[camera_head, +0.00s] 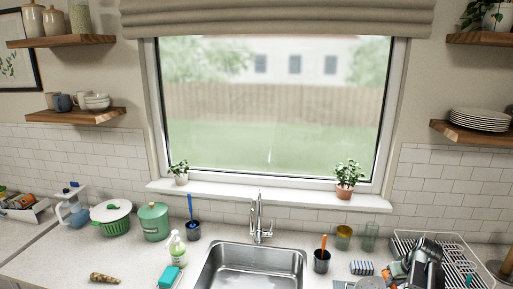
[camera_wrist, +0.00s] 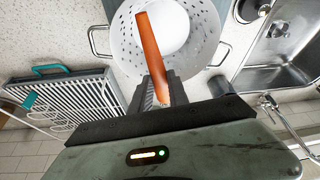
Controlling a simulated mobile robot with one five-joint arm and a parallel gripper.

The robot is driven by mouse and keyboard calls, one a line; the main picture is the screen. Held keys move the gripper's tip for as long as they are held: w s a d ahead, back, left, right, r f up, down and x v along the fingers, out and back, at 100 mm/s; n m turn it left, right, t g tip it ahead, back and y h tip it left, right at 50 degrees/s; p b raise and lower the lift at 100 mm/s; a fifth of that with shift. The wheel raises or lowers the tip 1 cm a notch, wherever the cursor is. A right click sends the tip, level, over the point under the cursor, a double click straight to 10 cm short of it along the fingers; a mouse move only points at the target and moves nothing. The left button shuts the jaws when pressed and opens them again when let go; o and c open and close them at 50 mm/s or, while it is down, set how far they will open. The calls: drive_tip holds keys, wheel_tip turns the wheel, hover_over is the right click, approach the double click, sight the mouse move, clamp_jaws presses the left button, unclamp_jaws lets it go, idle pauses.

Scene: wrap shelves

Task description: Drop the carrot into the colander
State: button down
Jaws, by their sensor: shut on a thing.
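The carrot (camera_wrist: 149,48) is a long orange stick in the wrist view. My gripper (camera_wrist: 165,92) is shut on its near end, and its far end points away over the colander. The colander (camera_wrist: 122,45) is pale grey with round holes and a wire handle on each side. The carrot is over its opening; I cannot tell the height between them. A smooth white round area shows inside the colander. In the head view my gripper (camera_head: 395,280) is low at the right, largely hidden by my arm.
A steel sink (camera_head: 250,268) lies to the left of my arm in the head view. A white dish rack (camera_head: 460,262) stands behind and right. A brown tapered object (camera_head: 104,278) lies far left.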

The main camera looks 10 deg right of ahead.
drive_tip(key=shift+w+a, duration=0.1)
drive_tip(key=shift+w, duration=0.35)
drive_tip(key=shift+s+f+b, duration=0.2)
drive_tip(key=shift+f+b, duration=0.1)
drive_tip(key=shift+b, duration=0.2)
wheel_tip(320, 180, down, 5)
drive_tip(key=b, duration=0.5)
drive_tip(key=shift+f, duration=0.15)
drive_tip(key=c, duration=1.2)
unclamp_jaws()
